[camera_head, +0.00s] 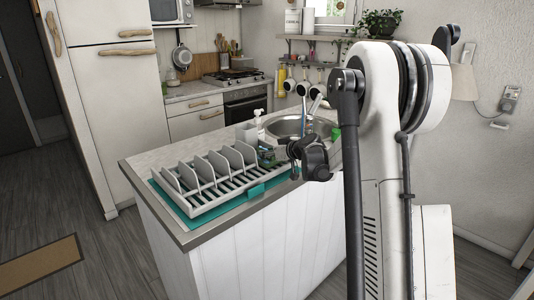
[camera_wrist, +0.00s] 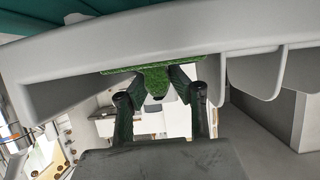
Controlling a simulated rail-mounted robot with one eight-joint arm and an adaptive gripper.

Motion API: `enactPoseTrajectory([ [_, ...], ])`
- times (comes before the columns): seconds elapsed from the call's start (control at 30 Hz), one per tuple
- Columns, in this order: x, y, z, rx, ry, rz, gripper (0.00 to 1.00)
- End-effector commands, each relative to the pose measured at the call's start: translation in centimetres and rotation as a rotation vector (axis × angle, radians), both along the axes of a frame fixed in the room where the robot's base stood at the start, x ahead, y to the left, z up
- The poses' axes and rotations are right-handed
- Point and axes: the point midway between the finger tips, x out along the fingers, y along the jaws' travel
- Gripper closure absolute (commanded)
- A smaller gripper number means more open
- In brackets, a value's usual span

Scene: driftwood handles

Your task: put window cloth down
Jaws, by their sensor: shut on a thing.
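My gripper (camera_wrist: 158,88) is shut on a green, rough-textured cloth (camera_wrist: 154,76), which I take to be the window cloth. The cloth is pinched between the two dark fingers in the wrist view and spreads flat beyond their tips. It lies close against the grey dish rack; I cannot tell whether it touches the rack. In the head view my gripper (camera_head: 294,153) is over the counter, at the rack's right end by the sink. The arm's wrist hides part of the fingers there, so the held cloth is not clear in that view.
The grey dish rack (camera_head: 205,187) stands on a teal mat (camera_head: 256,190) on the island counter (camera_head: 150,162). The sink (camera_head: 288,126), with a soap bottle (camera_head: 258,124) beside it, is behind my gripper. A bright green item (camera_head: 335,134) shows by the sink. The rack's slots look empty.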

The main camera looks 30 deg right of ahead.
Motion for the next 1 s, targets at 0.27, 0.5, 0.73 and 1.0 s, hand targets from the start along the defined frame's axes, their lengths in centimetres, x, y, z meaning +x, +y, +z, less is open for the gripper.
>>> enactPoseTrajectory([
  [0.27,0.0,0.0,-0.3,0.0,0.0,0.0,0.74],
  [0.5,0.0,0.0,-0.3,0.0,0.0,0.0,0.58],
  [0.73,-0.4,-0.1,-0.1,0.001,0.0,-0.001,0.58],
  [1.0,-4.2,-1.2,1.6,0.0,0.0,-0.003,0.58],
])
